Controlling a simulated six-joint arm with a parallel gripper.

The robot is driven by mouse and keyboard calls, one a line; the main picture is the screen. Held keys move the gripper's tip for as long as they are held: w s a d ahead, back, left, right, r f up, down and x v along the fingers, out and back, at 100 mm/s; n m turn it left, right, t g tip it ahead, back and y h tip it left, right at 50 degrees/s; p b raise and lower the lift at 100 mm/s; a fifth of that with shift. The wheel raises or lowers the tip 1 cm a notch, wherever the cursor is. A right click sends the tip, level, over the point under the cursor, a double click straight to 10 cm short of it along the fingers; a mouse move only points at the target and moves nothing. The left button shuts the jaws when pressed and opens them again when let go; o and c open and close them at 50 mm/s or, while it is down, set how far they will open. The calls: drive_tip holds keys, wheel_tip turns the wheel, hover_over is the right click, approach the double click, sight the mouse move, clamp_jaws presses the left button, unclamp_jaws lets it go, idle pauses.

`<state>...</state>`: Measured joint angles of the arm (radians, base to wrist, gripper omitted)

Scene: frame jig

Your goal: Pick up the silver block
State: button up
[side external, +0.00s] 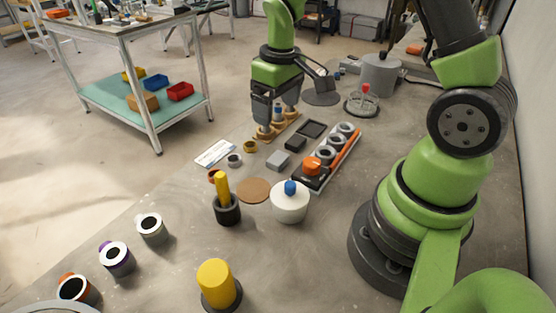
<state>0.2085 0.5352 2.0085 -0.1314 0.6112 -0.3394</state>
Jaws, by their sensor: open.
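The silver block (278,160) is a small light-grey box. It lies flat on the grey table near the middle of the side external view, left of the dark tray with the rings. My gripper (272,132) points down behind the block, over the wooden strip with pegs. Its fingers are apart, and I see nothing held between them. The fingertips partly hide the strip and pegs. The gripper and the silver block are apart, with bare table between them.
A black block (295,144) sits just behind the silver block. A dark tray (314,182) holds rings and an orange piece. A white pot with a blue knob (290,205), a brown disc (254,190) and a yellow-handled tool (223,186) stand in front.

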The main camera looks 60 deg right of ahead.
hover_over(278, 157)
drive_tip(key=shift+n+g, duration=0.3)
drive_tip(key=shift+g, duration=0.1)
drive_tip(key=f, duration=0.8)
drive_tip(key=shift+s+a+f, duration=0.1)
drive_tip(key=shift+s+a, duration=0.05)
drive_tip(key=shift+s, duration=0.1)
drive_tip(key=shift+w+f, duration=0.2)
drive_tip(key=shift+f, duration=2.7)
drive_tip(key=c, duration=1.2)
drive_tip(key=shift+o, duration=0.2)
drive_tip(key=shift+r, duration=0.1)
wheel_tip(278, 157, up, 11)
drive_tip(key=shift+r, duration=0.2)
drive_tip(key=shift+d, duration=0.2)
